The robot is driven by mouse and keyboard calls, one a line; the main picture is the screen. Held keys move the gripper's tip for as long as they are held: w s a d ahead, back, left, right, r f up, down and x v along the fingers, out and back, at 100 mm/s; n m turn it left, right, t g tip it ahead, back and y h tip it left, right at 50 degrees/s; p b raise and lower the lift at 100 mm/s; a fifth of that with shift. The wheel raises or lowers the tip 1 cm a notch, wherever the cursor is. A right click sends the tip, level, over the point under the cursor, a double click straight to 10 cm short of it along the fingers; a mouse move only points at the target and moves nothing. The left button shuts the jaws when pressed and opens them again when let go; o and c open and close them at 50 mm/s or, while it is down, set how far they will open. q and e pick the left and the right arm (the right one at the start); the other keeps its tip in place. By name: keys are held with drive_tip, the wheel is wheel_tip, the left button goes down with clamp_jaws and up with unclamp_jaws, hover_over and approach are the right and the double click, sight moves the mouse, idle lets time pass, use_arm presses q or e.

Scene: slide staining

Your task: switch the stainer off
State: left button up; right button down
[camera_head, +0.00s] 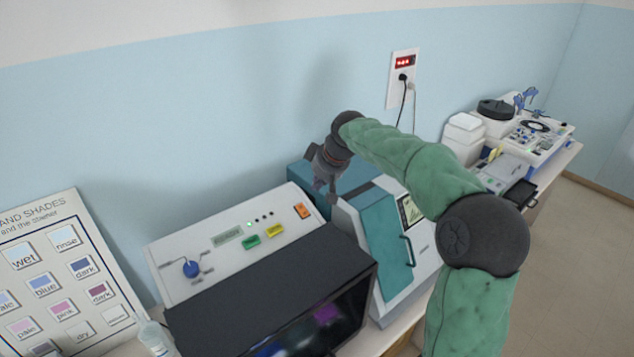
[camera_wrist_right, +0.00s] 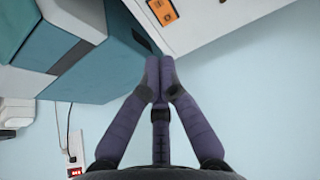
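The stainer (camera_head: 215,260) is a white machine with a dark hood and a window at its front. Its sloped panel carries an orange switch (camera_head: 302,211), a green button (camera_head: 251,242), a yellow button (camera_head: 276,230), a blue knob (camera_head: 190,268) and a row of small lights, one green. My right gripper (camera_head: 326,190) hangs just right of the orange switch, apart from it. In the right wrist view the fingertips (camera_wrist_right: 160,80) meet with nothing between them, and the orange switch (camera_wrist_right: 163,12) lies beyond them at the top. My left gripper is not in view.
A teal and white machine (camera_head: 380,235) stands close against the stainer's right side, beneath my right arm. A wall outlet (camera_head: 404,76) with a red display and plugged-in cords is behind. A shade chart (camera_head: 60,270) stands at left. More equipment (camera_head: 535,135) is at far right.

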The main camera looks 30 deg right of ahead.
sight(304, 205)
drive_tip(key=p+x, duration=0.2)
drive_tip(key=x, duration=0.8)
drive_tip(key=shift+w+f, duration=0.25)
drive_tip(key=shift+f, duration=0.1)
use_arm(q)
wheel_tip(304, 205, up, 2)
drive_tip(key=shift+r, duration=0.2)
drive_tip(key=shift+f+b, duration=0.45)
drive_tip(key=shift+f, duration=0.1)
use_arm(e)
drive_tip(key=shift+w+a+f, duration=0.1)
drive_tip(key=shift+w+f, duration=0.15)
drive_tip(key=shift+f, duration=0.15)
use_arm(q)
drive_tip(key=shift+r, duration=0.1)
use_arm(e)
drive_tip(key=shift+s+f, duration=0.1)
drive_tip(key=shift+f, duration=0.05)
